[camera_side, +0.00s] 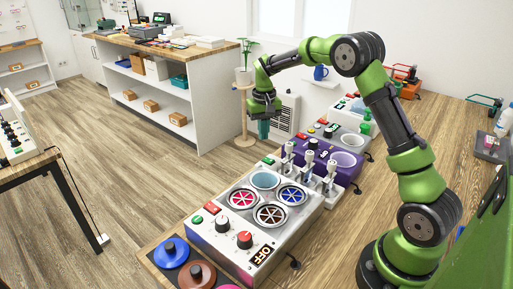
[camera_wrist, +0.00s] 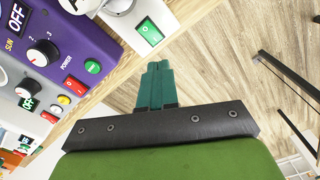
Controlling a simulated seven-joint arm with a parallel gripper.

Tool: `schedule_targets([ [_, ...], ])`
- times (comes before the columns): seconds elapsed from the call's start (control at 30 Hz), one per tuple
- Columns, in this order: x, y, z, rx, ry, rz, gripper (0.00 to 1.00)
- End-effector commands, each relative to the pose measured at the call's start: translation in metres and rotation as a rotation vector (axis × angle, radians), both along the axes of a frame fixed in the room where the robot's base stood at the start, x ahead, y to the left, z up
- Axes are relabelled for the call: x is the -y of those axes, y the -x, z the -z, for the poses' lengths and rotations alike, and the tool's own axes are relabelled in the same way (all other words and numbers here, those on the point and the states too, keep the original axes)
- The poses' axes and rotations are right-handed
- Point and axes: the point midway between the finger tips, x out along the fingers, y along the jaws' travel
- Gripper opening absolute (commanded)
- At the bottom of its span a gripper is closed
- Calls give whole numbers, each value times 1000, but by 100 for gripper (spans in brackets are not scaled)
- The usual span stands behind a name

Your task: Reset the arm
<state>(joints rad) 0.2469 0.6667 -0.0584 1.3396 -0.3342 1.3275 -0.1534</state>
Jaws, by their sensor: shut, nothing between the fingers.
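My green arm reaches over the work surface from the right in the side view. My gripper (camera_side: 264,128) hangs high, beyond the row of devices and in front of the white counter. In the wrist view my gripper's teal fingers (camera_wrist: 156,68) are together with nothing between them. The fingers point past the table edge, with the wooden floor below. No object touches the fingers.
A white console (camera_side: 228,252) with coloured round wells stands in front. A purple device (camera_side: 318,160) and a grey device (camera_side: 350,142) stand behind it. Lidded discs (camera_side: 171,252) lie at the front edge. A plant stand (camera_side: 245,140) is near my gripper.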

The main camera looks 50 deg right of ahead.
Motion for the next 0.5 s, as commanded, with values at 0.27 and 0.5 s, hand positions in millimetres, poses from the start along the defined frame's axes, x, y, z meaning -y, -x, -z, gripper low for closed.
schedule_targets([
  [0.27, -36, 43, -18, 52, -42, 6, 0],
  [0.5, -92, 107, -75, 210, -72, -25, 0],
])
